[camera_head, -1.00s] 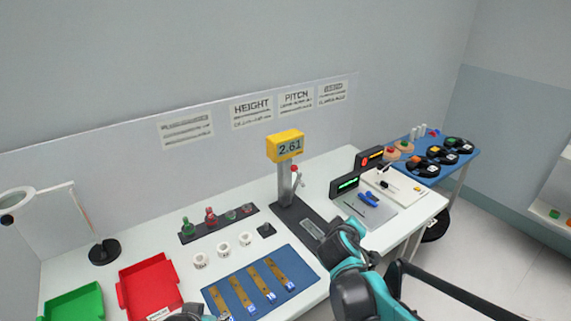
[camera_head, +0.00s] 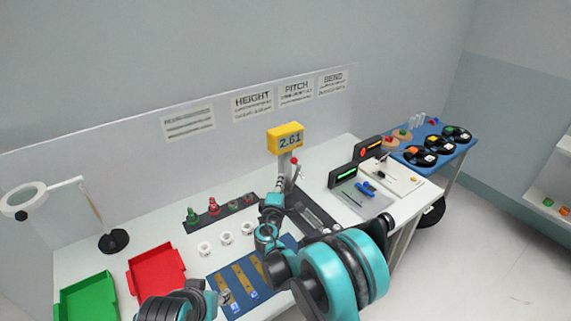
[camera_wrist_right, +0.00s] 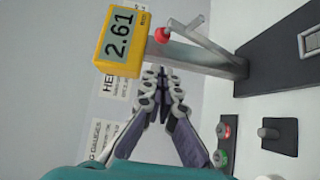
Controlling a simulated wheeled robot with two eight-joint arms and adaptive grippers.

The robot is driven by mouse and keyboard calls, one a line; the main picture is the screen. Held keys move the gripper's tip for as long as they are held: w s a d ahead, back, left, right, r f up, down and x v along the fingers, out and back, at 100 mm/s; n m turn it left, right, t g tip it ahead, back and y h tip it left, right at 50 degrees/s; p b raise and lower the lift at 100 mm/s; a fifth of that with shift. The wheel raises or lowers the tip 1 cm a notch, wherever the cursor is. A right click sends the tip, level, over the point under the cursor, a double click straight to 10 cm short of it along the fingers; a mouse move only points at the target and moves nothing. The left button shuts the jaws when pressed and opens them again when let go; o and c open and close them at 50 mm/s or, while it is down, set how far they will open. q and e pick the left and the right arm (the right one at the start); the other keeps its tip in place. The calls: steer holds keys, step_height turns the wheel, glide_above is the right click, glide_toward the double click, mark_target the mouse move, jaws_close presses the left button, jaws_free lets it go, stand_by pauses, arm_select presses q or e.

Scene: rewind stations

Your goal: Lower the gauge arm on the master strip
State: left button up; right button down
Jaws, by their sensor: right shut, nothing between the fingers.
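The gauge has a yellow display (camera_head: 285,138) reading 2.61 on a grey post. Its arm ends in a red knob (camera_head: 294,160), which also shows in the right wrist view (camera_wrist_right: 162,35). The lever (camera_wrist_right: 205,40) slants off the post near the knob. My right gripper (camera_head: 280,183) is at the gauge post, just left of the lever. In the right wrist view its fingers (camera_wrist_right: 158,72) are shut and empty, below the display and apart from the knob. The dark gauge base (camera_head: 312,215) is partly hidden by my right arm. My left gripper (camera_head: 222,297) is low at the front; its jaws are unclear.
A blue mat (camera_head: 218,279) with brass strips lies in front. Red (camera_head: 155,270) and green (camera_head: 88,300) trays stand at left. A rack (camera_head: 222,213) of small coloured pieces and white rolls (camera_head: 226,238) sit left of the gauge. A green-lit display (camera_head: 343,175) stands at right.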

steer(key=b, duration=0.2)
glide_toward(288, 157)
steer(key=w, duration=0.5)
steer(key=shift+w+d+r, duration=0.15)
steer(key=shift+w+d, duration=0.05)
steer(key=shift+d, duration=0.05)
arm_select(q)
steer(key=shift+f, duration=0.95)
steer(key=shift+s, duration=0.1)
